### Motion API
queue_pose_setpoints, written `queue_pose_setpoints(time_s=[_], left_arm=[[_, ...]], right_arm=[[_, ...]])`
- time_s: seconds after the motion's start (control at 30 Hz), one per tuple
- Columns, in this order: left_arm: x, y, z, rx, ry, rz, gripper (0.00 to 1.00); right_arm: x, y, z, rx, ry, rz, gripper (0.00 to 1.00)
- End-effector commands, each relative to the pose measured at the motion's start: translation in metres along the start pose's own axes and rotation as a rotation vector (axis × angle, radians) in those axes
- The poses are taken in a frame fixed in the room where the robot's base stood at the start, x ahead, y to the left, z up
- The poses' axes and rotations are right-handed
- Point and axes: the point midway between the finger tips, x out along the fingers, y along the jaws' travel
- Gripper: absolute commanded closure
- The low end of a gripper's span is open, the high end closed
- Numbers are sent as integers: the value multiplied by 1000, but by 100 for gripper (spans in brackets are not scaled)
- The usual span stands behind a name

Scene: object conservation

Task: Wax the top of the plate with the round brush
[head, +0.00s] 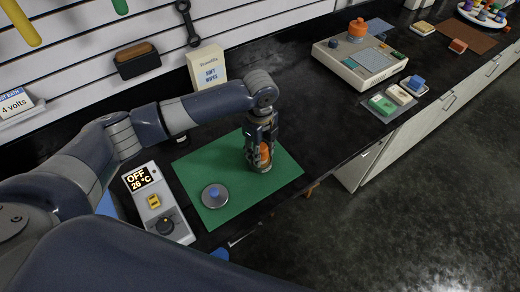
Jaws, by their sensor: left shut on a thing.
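My left gripper (263,151) points down over the right part of the green mat (236,153). It is shut on an orange thing (264,153), mostly hidden by the fingers. A grey round part shows just below it; I cannot tell whether this is the round brush or a separate container. A grey disc with a blue knob (215,193) lies on the mat's front left. I cannot tell for sure which thing is the plate. My right gripper is not in view.
A control box (158,203) reading OFF and 26 °C stands left of the mat. A wipes box (207,66) is behind it. The counter between is clear.

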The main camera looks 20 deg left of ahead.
Motion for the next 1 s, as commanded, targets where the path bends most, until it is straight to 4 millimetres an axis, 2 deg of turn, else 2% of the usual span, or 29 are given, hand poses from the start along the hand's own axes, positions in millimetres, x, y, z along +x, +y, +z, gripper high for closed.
queue_pose_setpoints(time_s=[1.0], left_arm=[[1,0,-1,0,1,1,82]], right_arm=[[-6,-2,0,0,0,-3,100]])
